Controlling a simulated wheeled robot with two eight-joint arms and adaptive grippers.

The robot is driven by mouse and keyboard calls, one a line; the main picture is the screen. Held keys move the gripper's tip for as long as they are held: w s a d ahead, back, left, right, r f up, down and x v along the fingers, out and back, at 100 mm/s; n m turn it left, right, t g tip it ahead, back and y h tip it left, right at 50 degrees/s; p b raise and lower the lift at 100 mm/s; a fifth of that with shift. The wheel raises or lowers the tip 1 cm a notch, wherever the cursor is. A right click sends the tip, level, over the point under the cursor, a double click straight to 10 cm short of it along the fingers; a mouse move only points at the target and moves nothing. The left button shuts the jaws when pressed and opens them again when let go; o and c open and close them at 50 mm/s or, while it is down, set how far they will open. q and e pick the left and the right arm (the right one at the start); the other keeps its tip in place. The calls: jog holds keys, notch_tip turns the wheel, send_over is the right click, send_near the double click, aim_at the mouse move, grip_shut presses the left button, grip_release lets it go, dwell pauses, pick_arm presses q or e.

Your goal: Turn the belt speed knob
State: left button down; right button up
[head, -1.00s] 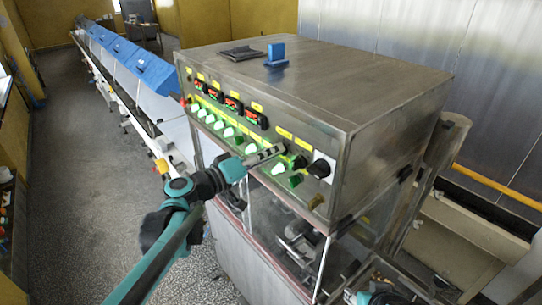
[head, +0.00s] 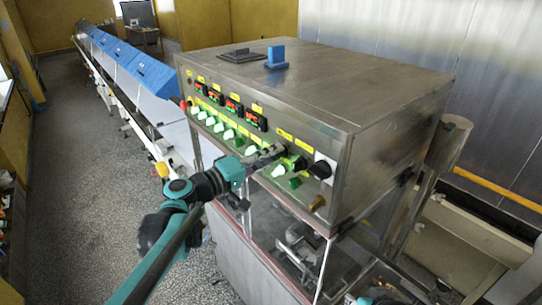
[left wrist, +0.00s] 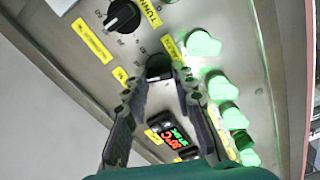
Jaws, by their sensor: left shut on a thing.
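The control panel (head: 245,125) is the front of a steel cabinet. My left gripper (head: 279,157) reaches it from the left, at the panel's right half. In the left wrist view its two dark fingers (left wrist: 159,76) are shut on a small dark knob (left wrist: 159,64), which I take as the belt speed knob. The fingers partly cover this knob, and I cannot read its label. Another black knob (head: 321,169) sits on a white plate to the right; a black knob with a white mark (left wrist: 122,15) shows in the wrist view.
Green lit buttons (head: 228,134) and red displays (head: 256,121) line the panel close to the fingers. A blue block (head: 276,56) stands on the cabinet top. Parts of my right arm (head: 385,298) show at the bottom edge.

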pick_arm(q)
jog(key=c, duration=1.2)
grip_release()
jog(key=v, duration=1.2)
